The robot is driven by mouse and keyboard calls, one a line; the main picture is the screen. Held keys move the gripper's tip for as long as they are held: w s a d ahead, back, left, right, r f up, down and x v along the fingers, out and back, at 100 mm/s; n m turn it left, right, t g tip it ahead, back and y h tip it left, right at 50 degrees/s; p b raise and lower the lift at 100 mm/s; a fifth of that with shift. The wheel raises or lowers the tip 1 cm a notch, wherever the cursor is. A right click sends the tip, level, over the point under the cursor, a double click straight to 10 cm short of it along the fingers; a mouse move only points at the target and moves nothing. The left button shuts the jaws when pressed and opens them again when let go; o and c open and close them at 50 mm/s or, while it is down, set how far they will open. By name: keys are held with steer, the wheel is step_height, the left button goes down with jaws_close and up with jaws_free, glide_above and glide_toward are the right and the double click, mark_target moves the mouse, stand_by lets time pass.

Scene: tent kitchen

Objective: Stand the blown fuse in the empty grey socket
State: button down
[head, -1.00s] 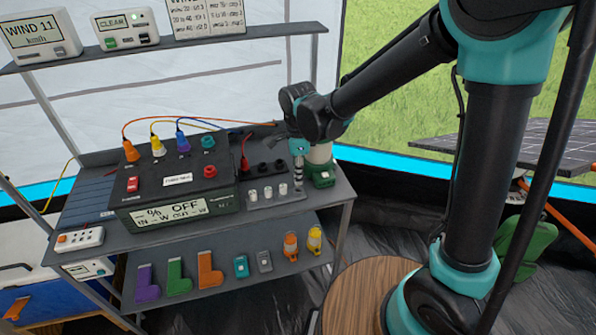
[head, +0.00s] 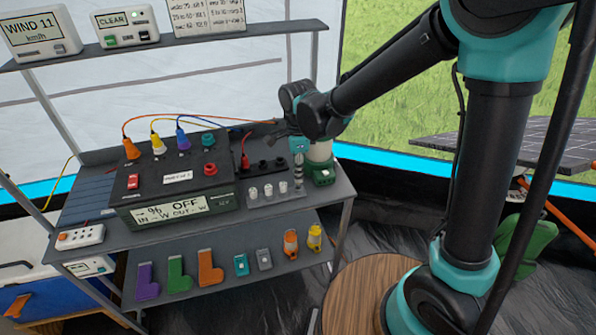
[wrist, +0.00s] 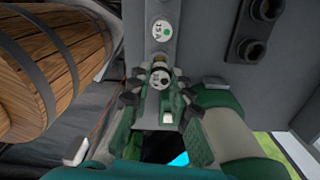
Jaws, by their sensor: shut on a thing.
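My gripper (wrist: 160,90) points down over the right end of a small grey fuse rack (head: 262,202) in the head view. It is shut on a small pale fuse (wrist: 160,76), seen end-on between the dark fingertips in the wrist view. The fingers hide the fuse's lower end and the grey socket under it, so I cannot tell whether it is seated. Another fuse (wrist: 162,31), marked with a green dot, stands in line just beyond it. In the head view, pale fuses (head: 268,190) stand upright in the rack left of my gripper.
A black power box (head: 178,190) with coloured plugs stands left of the rack. Black sockets (head: 265,165) sit behind the rack; they also show in the wrist view (wrist: 248,48). A green-based device with a cream cylinder (head: 320,152) is close on the right of my gripper.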

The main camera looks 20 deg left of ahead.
steer(key=shift+f, duration=1.55)
stand_by(0.6)
steer(key=c, duration=1.3)
jaws_free()
